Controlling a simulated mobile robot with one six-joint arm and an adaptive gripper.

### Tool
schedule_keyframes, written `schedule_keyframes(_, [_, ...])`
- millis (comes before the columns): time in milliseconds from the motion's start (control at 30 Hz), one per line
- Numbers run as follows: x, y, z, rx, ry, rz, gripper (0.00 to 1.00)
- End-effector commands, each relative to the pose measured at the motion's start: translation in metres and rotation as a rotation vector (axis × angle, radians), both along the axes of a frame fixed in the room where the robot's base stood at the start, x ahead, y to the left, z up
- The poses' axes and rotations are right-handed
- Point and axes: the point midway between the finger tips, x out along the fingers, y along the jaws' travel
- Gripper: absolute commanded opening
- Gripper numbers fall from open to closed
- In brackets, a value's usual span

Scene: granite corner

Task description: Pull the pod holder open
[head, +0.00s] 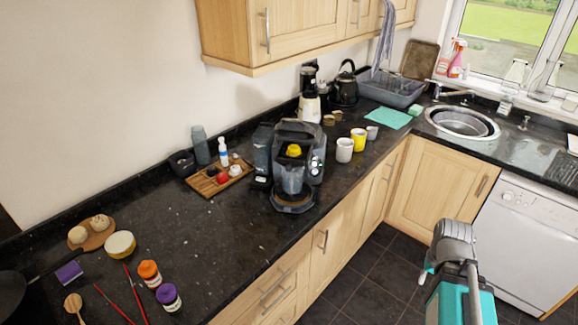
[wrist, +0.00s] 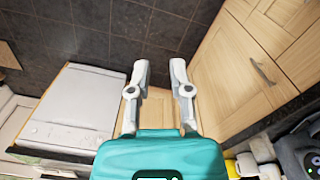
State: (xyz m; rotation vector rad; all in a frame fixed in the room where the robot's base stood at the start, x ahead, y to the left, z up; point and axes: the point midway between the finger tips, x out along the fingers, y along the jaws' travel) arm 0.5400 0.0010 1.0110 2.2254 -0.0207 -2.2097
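The dark coffee machine (head: 313,140) stands on the black counter in the middle of the head view. A yellow piece (head: 293,150) shows in its upper front, and a grey clear-looking part (head: 292,178) sits below it. I cannot tell exactly where the pod holder's edge or handle is. Part of a dark machine (wrist: 303,150) shows at the lower right of the wrist view. My gripper (wrist: 158,65) is open and empty, its two pale fingers apart. In the head view, my gripper (head: 455,232) is over the floor, right of the counter and well away from the machine.
White and yellow mugs (head: 358,139) stand right of the machine. A wooden tray (head: 205,187) with small items lies to its left. Wall cabinets (head: 290,30) hang above. The dishwasher (head: 520,235) is beyond my gripper. The counter left of the machine has clear room.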

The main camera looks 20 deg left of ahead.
Motion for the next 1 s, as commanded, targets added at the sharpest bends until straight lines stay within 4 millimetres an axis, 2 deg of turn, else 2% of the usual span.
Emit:
schedule_keyframes(33, [0.002, 0.002, -0.001, -0.010, -0.007, -0.002, 0.45])
schedule_keyframes(167, [0.010, 0.007, -0.004, -0.061, -0.040, -0.024, 0.69])
schedule_keyframes(367, [0.032, 0.025, -0.007, -0.183, -0.151, -0.071, 0.69])
schedule_keyframes(567, [0.059, 0.052, -0.004, -0.299, -0.322, -0.118, 0.69])
schedule_keyframes(767, [0.083, 0.089, 0.006, -0.368, -0.521, -0.142, 0.69])
schedule_keyframes(1000, [0.104, 0.147, 0.025, -0.383, -0.779, -0.140, 0.69])
